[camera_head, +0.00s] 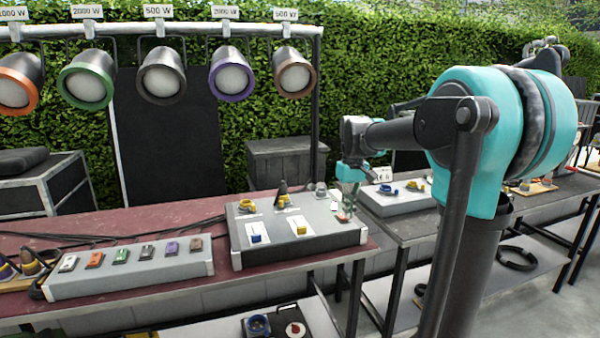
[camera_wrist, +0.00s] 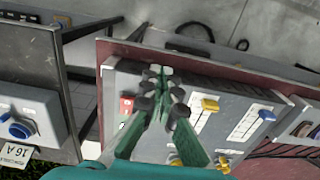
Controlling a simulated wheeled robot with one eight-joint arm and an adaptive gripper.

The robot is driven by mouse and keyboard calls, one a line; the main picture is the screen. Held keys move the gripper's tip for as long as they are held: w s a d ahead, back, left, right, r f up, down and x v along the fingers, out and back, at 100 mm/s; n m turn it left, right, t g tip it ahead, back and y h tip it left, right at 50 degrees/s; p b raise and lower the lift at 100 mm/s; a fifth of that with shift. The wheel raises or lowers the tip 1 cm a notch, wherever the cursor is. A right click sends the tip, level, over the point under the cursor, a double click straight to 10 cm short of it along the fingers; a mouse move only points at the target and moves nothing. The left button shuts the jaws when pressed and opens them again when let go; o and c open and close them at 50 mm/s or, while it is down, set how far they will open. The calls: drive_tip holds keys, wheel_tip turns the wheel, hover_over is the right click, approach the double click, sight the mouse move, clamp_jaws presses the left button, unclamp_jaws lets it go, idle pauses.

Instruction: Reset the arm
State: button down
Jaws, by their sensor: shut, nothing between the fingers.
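My teal and dark arm (camera_head: 480,140) reaches left from the right side of the head view. My gripper (camera_head: 346,212) points down over the right end of a grey control box (camera_head: 300,258). In the wrist view my green gripper fingers (camera_wrist: 162,78) are together with nothing between them. They are over the control box (camera_wrist: 130,80) near a red part (camera_wrist: 127,104). Whether the fingertips touch the box or the red part I cannot tell. A yellow slider (camera_head: 301,227) and a blue slider (camera_head: 256,238) sit on the box's top, left of my gripper.
A switch panel (camera_head: 70,287) with several coloured switches lies on the red table (camera_head: 140,215). Several stage lamps (camera_head: 161,76) hang from a bar behind. A second table with a grey box (camera_head: 395,206) stands to the right. A gap separates the tables.

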drive_tip(key=s+d+f+m+t, duration=0.1)
drive_tip(key=s+d+f+t, duration=0.1)
drive_tip(key=s+f, duration=0.8)
drive_tip(key=s+d+f+m+t, duration=0.2)
drive_tip(key=s+f, duration=0.8)
drive_tip(key=s, duration=0.2)
drive_tip(key=shift+s+f+m, duration=0.2)
drive_tip(key=shift+s+m, duration=0.05)
drive_tip(key=shift+m, duration=0.05)
